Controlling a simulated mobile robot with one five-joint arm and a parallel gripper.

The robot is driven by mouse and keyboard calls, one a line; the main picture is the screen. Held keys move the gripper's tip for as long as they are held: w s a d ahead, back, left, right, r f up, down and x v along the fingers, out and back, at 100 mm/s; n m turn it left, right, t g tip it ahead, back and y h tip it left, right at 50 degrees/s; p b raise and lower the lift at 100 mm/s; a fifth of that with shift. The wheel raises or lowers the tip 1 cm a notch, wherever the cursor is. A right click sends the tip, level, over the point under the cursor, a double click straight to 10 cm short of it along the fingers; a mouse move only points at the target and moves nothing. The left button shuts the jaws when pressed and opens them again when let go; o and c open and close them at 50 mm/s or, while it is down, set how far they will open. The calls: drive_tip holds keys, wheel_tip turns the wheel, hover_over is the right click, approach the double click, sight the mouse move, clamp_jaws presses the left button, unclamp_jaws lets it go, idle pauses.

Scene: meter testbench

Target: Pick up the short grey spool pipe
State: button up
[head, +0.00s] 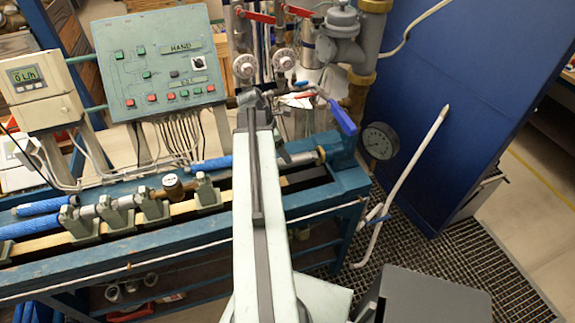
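My pale arm reaches up from the bottom centre over the test bench. My gripper (254,100) is at its far end, small and dark against the pipework, so I cannot tell whether its fingers are open or shut. A short grey pipe piece (89,212) lies in the bench line between grey clamps at the left. It may be the spool pipe, but I cannot be sure. My gripper is well to the right of it and apart from it. My arm hides part of the bench line at the middle.
The blue bench (338,187) carries a brass meter (172,186), grey clamps (207,191) and blue pipes (40,207). A control panel (158,65) and a display box (38,88) stand behind.

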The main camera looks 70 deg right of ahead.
sight(306, 158)
drive_tip(key=shift+f, duration=0.1)
drive_tip(key=b+x, duration=0.4)
drive_tip(key=x, duration=0.1)
drive_tip(key=shift+s+f+b, duration=0.15)
drive_tip(key=shift+b, duration=0.2)
drive_tip(key=shift+r, duration=0.2)
clamp_jaws()
